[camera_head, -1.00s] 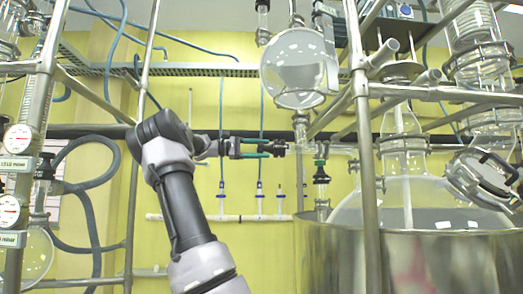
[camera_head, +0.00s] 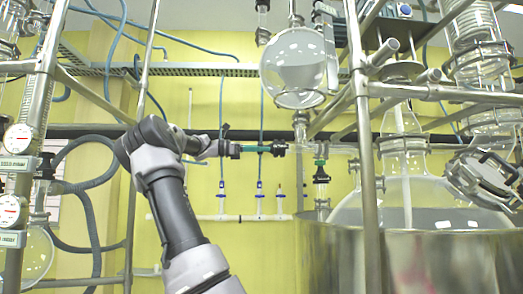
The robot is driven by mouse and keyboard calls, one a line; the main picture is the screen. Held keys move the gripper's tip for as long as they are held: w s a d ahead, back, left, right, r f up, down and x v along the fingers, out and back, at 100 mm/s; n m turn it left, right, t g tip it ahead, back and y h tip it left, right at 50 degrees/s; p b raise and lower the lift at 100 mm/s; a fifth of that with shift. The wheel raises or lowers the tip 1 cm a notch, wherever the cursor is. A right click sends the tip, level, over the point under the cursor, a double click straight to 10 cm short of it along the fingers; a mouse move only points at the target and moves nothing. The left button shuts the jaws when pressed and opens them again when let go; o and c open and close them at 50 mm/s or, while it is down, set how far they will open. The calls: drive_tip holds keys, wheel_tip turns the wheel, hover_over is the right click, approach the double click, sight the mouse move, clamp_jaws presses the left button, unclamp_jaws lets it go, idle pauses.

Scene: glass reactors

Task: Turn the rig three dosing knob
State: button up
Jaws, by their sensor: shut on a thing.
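The dosing knob (camera_head: 279,149) is a small dark knob at the left end of a horizontal glass valve, below the round glass flask (camera_head: 298,68). My gripper (camera_head: 268,149) comes in level from the left, and its green-edged fingers are shut on the knob. The fingers are seen nearly edge-on and overlap, so most of the grip is hidden. The rig label cannot be read at the knob.
Metal frame poles (camera_head: 362,150) stand right of the knob. A large glass vessel (camera_head: 440,205) sits in a steel bath (camera_head: 430,265). A white pipe with small valves (camera_head: 240,217) runs along the yellow wall. Hoses and gauges (camera_head: 17,138) are at left.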

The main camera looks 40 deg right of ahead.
drive_tip(key=n, duration=0.5)
drive_tip(key=shift+f+n, duration=0.1)
drive_tip(key=shift+n, duration=0.2)
idle(0.4)
drive_tip(key=o, duration=1.4)
drive_tip(key=v, duration=1.1)
